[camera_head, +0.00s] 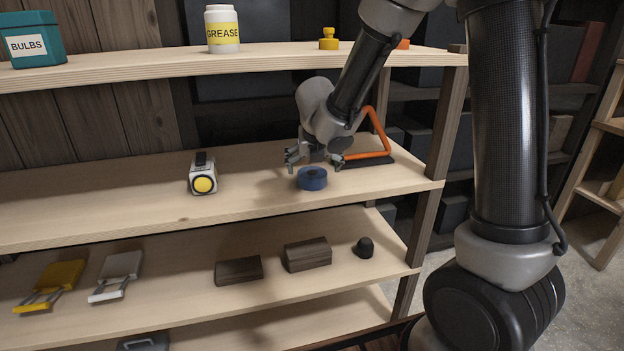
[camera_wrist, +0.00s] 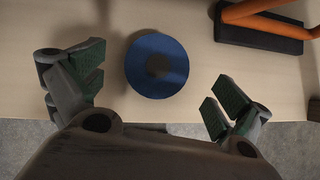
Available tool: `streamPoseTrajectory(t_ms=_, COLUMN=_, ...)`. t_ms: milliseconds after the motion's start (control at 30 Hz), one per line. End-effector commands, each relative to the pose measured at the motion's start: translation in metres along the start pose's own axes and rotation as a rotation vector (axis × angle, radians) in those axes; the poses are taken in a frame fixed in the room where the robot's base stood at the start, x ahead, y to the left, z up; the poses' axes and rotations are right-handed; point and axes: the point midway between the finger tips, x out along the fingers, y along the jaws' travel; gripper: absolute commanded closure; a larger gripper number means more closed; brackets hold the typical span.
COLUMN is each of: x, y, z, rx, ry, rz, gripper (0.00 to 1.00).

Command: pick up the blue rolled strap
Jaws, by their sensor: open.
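The blue rolled strap (camera_head: 312,178) lies flat on the middle shelf, near its front edge. In the wrist view the strap (camera_wrist: 157,65) is a round blue disc with a dark centre. My gripper (camera_head: 314,158) is above and just behind the strap in the head view. In the wrist view my gripper (camera_wrist: 158,92) is open, with one green-padded finger at the left and one at the right. The strap shows between the fingers' sides, slightly beyond the tips, and nothing is held.
An orange-handled tool (camera_head: 376,139) with a black base lies right behind the strap. A white lamp with a yellow face (camera_head: 203,174) stands to the left. The upper shelf (camera_head: 150,69) overhangs behind. The middle shelf (camera_head: 100,203) is bare between lamp and strap.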

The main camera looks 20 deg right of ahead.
Motion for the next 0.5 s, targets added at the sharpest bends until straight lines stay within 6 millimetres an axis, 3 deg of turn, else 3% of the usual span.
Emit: streamPoseTrajectory(t_ms=500, x=0.049, y=0.002, z=-0.004, rx=0.003, ry=0.001, rz=-0.002, gripper=0.0)
